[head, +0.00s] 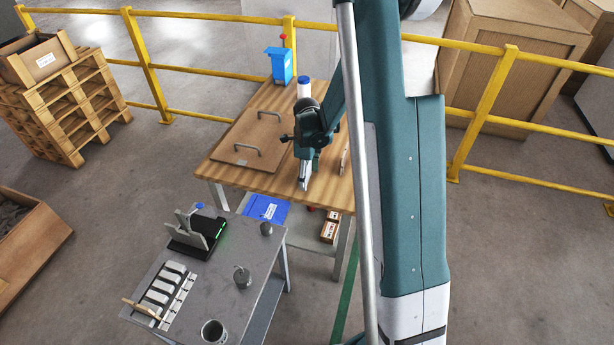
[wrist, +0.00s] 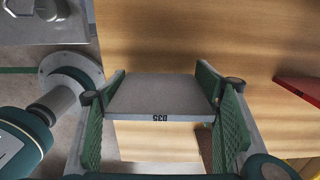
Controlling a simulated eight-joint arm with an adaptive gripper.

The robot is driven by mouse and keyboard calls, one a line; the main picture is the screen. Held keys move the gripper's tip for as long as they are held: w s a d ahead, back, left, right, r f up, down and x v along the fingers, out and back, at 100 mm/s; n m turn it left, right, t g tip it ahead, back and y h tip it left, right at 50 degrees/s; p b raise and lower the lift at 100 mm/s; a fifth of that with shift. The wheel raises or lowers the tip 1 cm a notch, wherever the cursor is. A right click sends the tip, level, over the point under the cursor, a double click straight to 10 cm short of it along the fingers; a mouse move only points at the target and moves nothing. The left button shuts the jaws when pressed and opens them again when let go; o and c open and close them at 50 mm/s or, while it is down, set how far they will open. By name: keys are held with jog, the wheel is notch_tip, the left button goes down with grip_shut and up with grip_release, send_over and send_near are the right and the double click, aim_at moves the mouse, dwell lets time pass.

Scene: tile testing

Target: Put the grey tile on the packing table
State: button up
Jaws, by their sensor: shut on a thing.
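The grey tile (wrist: 155,95) is held between the green-padded fingers of my gripper (wrist: 160,105) in the wrist view. A dark number is printed upside down on its near edge. In the head view my gripper (head: 305,183) is over the front part of the wooden packing table (head: 325,187), near its front edge. The tile is hard to make out there. The wood surface fills much of the wrist view behind the tile; I cannot tell whether the tile touches it.
A wooden board with two handles (head: 250,140) lies on the table's left. A white bottle with a blue cap (head: 304,88) and a blue bin (head: 279,66) stand toward the back. A grey bench (head: 215,283) with a tile rack (head: 165,295) and a device (head: 195,235) stands in front.

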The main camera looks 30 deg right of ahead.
jog(key=shift+f, duration=0.2)
jog(key=o, duration=1)
jog(key=shift+r, duration=0.15)
notch_tip(320, 180, up, 12)
jog(key=p, duration=0.2)
jog(key=shift+p, duration=0.3)
jog(key=shift+r, duration=0.15)
